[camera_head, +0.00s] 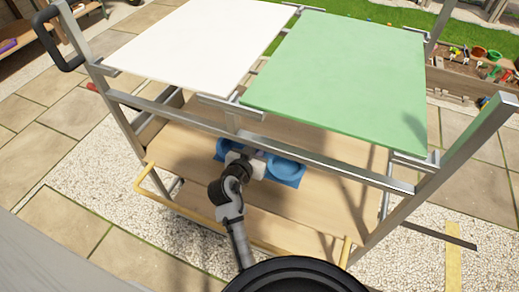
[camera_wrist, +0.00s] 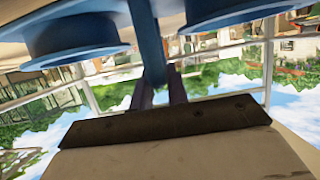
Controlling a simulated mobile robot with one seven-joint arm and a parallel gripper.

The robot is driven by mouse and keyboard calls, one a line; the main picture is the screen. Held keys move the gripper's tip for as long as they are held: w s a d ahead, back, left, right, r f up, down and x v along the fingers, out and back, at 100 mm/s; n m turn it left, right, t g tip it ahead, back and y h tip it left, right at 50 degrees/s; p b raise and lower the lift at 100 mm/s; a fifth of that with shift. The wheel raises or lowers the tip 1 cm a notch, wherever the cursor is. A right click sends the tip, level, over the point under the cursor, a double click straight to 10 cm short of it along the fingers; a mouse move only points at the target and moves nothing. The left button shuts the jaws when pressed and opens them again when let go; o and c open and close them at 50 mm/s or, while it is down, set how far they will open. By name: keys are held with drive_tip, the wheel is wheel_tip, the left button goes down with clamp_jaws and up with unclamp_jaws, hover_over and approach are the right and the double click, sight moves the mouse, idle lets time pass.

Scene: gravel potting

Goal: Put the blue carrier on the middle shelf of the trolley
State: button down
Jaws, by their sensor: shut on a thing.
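The blue carrier (camera_head: 287,170) is inside the trolley, over the wooden middle shelf (camera_head: 325,205) and below the top panels. It looks level and close to the board; I cannot tell whether it touches. My gripper (camera_head: 252,160) reaches in from the front and is shut on the carrier's upright handle. In the wrist view, which is upside down, the carrier's handle (camera_wrist: 148,40) stands between my fingers (camera_wrist: 160,88), with a round blue holder on each side. The fingertips are partly hidden in both views.
A white panel (camera_head: 195,40) and a green panel (camera_head: 350,75) cover the trolley's top. A metal front rail (camera_head: 270,145) crosses above my wrist. A lower wooden shelf (camera_head: 225,215) with a yellow rail (camera_head: 200,220) lies below. The middle shelf is bare left and right of the carrier.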

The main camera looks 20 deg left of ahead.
drive_tip(key=shift+s+r, duration=0.1)
drive_tip(key=shift+s, duration=0.05)
drive_tip(key=shift+f, duration=0.25)
drive_tip(key=c, duration=1.4)
unclamp_jaws()
drive_tip(key=shift+r, duration=0.1)
drive_tip(key=shift+o, duration=0.2)
drive_tip(key=shift+r, duration=0.15)
drive_tip(key=b+v, duration=0.1)
drive_tip(key=v, duration=1.1)
drive_tip(key=shift+b, duration=0.3)
